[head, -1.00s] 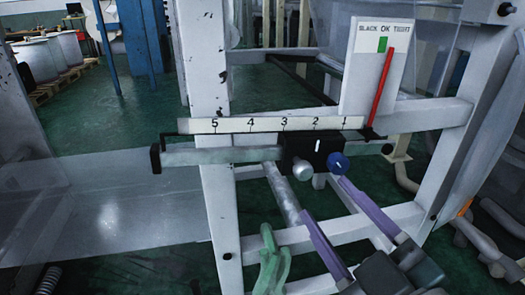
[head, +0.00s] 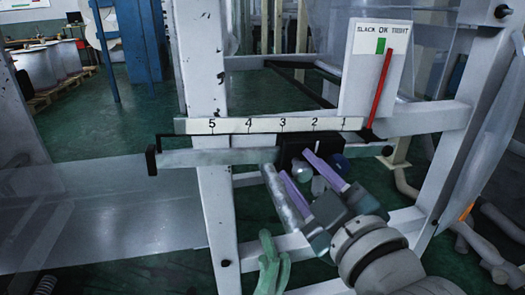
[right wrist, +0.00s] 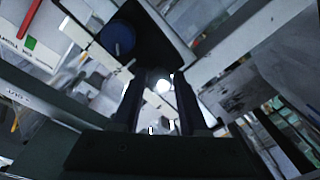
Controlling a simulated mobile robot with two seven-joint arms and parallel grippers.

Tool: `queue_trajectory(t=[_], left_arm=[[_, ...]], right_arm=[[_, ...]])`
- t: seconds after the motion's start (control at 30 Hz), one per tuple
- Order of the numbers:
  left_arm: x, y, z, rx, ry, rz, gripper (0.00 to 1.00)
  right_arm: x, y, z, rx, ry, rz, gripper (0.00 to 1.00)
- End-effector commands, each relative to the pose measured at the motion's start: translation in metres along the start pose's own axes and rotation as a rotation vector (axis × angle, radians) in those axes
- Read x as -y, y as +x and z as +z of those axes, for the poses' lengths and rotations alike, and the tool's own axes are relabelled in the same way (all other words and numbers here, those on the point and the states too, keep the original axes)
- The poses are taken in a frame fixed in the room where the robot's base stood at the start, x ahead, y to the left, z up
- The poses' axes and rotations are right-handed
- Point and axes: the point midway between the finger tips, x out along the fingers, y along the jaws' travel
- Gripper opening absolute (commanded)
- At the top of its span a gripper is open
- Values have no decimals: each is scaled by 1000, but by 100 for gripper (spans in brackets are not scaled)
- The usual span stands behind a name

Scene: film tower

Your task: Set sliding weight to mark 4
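The sliding weight (head: 289,148) is a black block on a pale horizontal beam (head: 215,157), under a scale strip (head: 232,125) numbered 5 to 1 from left to right. Its white index line stands at about mark 2. A silver knob (head: 301,172) and a blue knob (head: 340,163) sit on its front, the blue one partly hidden. My right gripper (head: 296,163) has its purple fingers apart, one on each side of the silver knob. In the right wrist view the silver knob (right wrist: 161,82) shows between the dark fingers, with the blue knob (right wrist: 116,38) beyond. My left gripper is not in view.
A gauge plate (head: 378,62) with a red pointer (head: 380,90) stands at the upper right; the pointer is right of the green OK patch. White frame posts (head: 207,200) surround the beam. A green fixture (head: 271,265) stands low in front. The beam left of the weight is clear.

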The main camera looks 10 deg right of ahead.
Motion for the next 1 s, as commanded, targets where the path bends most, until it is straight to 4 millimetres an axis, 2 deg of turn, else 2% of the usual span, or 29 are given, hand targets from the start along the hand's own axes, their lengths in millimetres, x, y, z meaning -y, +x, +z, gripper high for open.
queue_trajectory(t=[0.03, 0.37, 1.0], left_arm=[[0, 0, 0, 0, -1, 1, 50], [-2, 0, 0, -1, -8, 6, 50], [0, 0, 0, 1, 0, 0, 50]], right_arm=[[0, 0, 0, 0, 0, 0, 36], [0, 0, 0, 0, 0, 0, 0], [0, 0, 0, 0, 0, -1, 0]])
